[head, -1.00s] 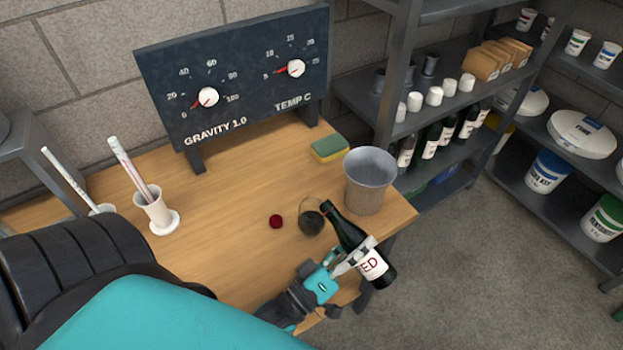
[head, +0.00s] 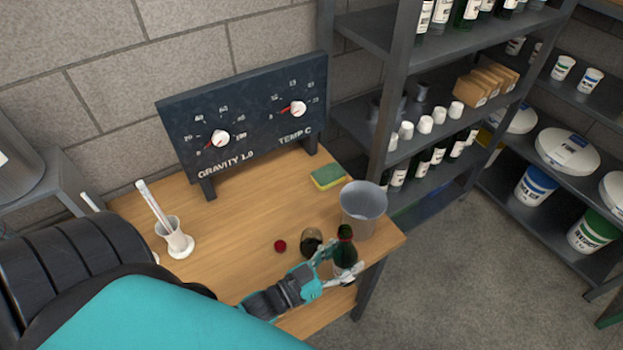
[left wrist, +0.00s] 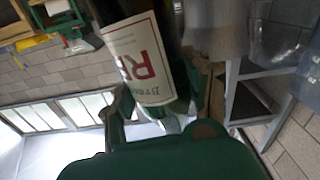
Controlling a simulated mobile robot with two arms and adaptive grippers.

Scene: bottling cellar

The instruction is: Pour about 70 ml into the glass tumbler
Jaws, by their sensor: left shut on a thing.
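My left gripper (head: 339,264) is shut on a dark green wine bottle (head: 345,240). The bottle stands nearly upright in the grip, its neck up, near the table's front right corner. In the left wrist view its white label with red letters (left wrist: 140,58) is close to the camera. The glass tumbler (head: 312,241) is on the table just left of the bottle and looks dark inside; I cannot read its level. The bottle's mouth is to the right of the tumbler, and no stream shows. My right gripper is not in view.
A small dark red round thing (head: 280,246) lies left of the tumbler. A sponge (head: 328,177), a white cylinder holder (head: 176,240) and a gauge board (head: 240,120) are farther back. The table's middle is clear.

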